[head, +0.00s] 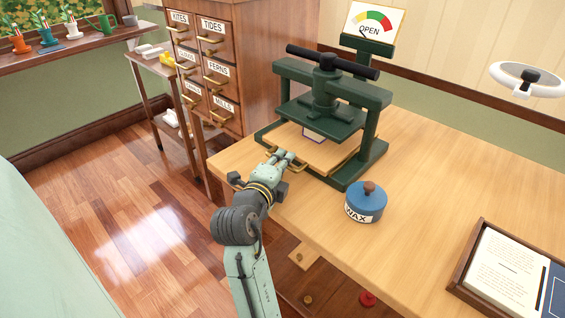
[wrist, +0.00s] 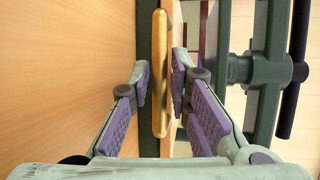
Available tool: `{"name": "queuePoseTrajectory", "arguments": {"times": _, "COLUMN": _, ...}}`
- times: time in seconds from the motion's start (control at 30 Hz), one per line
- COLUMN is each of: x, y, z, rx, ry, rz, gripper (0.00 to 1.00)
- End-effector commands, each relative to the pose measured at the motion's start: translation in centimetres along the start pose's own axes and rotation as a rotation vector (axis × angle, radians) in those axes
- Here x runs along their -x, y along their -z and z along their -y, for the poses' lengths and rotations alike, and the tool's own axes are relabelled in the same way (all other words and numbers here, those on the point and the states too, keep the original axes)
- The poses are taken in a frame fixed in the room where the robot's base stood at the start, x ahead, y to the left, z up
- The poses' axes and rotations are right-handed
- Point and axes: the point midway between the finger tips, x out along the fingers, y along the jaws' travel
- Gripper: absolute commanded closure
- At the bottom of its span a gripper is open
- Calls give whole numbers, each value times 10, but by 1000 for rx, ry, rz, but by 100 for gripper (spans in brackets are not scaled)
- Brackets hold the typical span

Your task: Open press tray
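The dark green press (head: 325,105) stands on the wooden table. Its light wooden tray (head: 325,153) lies low in the frame, beneath the raised plate. A pale piece with a purple outline (head: 313,136) rests on the tray, partly hidden by the press. The tray has a brass handle (head: 270,152) on its front edge; it also shows as an upright bar in the wrist view (wrist: 160,60). My gripper (head: 286,157) is at this handle. In the wrist view its two purple-padded fingers (wrist: 160,85) stand on either side of the bar, with narrow gaps visible.
A blue WAX pot (head: 366,203) stands right of my gripper. A dial sign (head: 375,24) behind the press reads OPEN. A framed tray with papers (head: 508,268) lies at the right. A labelled drawer cabinet (head: 225,60) stands behind, left of the press. Table space right of the press is clear.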

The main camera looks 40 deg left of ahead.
Motion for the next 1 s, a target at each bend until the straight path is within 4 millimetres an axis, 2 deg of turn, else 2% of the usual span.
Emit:
{"name": "queuePoseTrajectory", "arguments": {"times": 0.23, "x": 0, "y": 0, "z": 0, "rx": 1, "ry": -1, "rz": 0, "gripper": 100}}
{"name": "queuePoseTrajectory", "arguments": {"times": 1.0, "x": -1, "y": -2, "z": -1, "rx": 2, "ry": -2, "rz": 0, "gripper": 100}}
